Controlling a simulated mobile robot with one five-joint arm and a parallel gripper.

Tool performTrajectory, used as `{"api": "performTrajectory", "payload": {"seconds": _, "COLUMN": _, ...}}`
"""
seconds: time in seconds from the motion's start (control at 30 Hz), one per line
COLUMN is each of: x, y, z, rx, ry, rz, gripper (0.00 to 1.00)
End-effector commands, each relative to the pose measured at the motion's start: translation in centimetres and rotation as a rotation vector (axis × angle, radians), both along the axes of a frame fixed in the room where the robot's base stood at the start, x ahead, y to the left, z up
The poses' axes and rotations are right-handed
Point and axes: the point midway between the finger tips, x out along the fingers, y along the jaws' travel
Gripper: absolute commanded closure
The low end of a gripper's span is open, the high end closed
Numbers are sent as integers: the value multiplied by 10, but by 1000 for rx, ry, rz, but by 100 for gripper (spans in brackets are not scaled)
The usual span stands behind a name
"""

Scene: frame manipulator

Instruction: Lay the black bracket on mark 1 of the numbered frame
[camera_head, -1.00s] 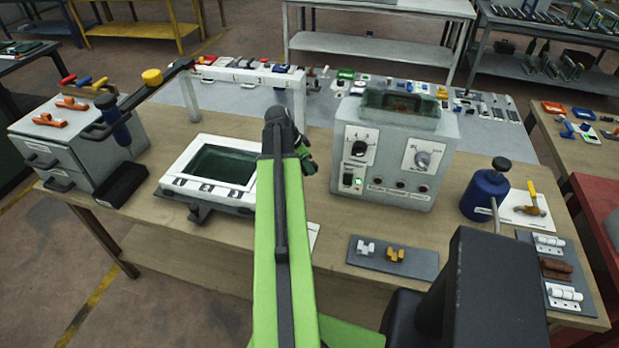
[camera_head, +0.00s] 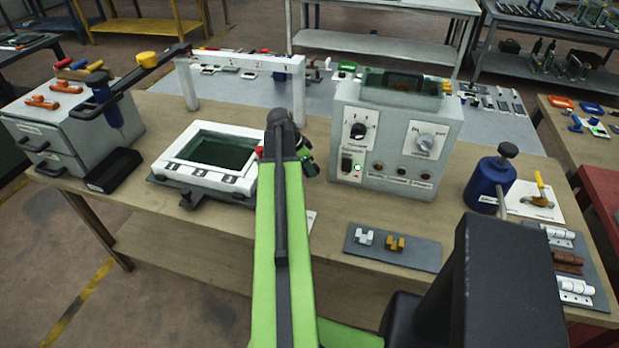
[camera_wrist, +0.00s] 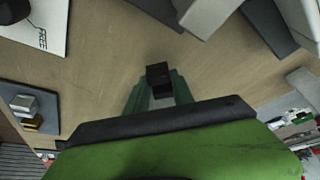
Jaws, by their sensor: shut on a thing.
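The black bracket (camera_wrist: 158,78) shows as a small dark block between the fingertips of my gripper (camera_wrist: 158,90) in the wrist view. The gripper is shut on it and holds it over the wooden bench; its height is hard to judge. In the head view my green arm hides the bracket, and only part of my gripper (camera_head: 304,155) shows right of the arm's end. A white frame (camera_head: 178,169) with a dark green panel and several dark number labels along its front edge lies left of the gripper. Its right end is partly behind my arm.
A white raised rail (camera_head: 240,61) with numbers stands behind the frame. A grey instrument box (camera_head: 395,150) stands close right of my gripper.

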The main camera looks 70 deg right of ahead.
Motion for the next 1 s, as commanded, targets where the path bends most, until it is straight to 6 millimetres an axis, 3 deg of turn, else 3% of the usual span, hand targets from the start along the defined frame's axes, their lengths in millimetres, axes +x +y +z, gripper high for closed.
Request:
{"api": "performTrajectory", "payload": {"seconds": 0.03, "x": 0, "y": 0, "z": -16, "rx": 0, "ry": 0, "rz": 0, "gripper": 100}}
{"api": "performTrajectory", "payload": {"seconds": 0.13, "x": -1, "y": 0, "z": -33, "rx": 0, "ry": 0, "rz": -1, "gripper": 100}}
{"api": "performTrajectory", "payload": {"seconds": 0.53, "x": -1, "y": 0, "z": -34, "rx": 0, "ry": 0, "rz": -2, "gripper": 100}}
{"api": "performTrajectory", "payload": {"seconds": 0.57, "x": -1, "y": 0, "z": -33, "rx": 0, "ry": 0, "rz": -2, "gripper": 67}}
{"api": "performTrajectory", "payload": {"seconds": 0.7, "x": -1, "y": 0, "z": -32, "rx": 0, "ry": 0, "rz": -2, "gripper": 50}}
{"api": "performTrajectory", "payload": {"seconds": 1.0, "x": -2, "y": 0, "z": -32, "rx": 0, "ry": 0, "rz": -2, "gripper": 50}}
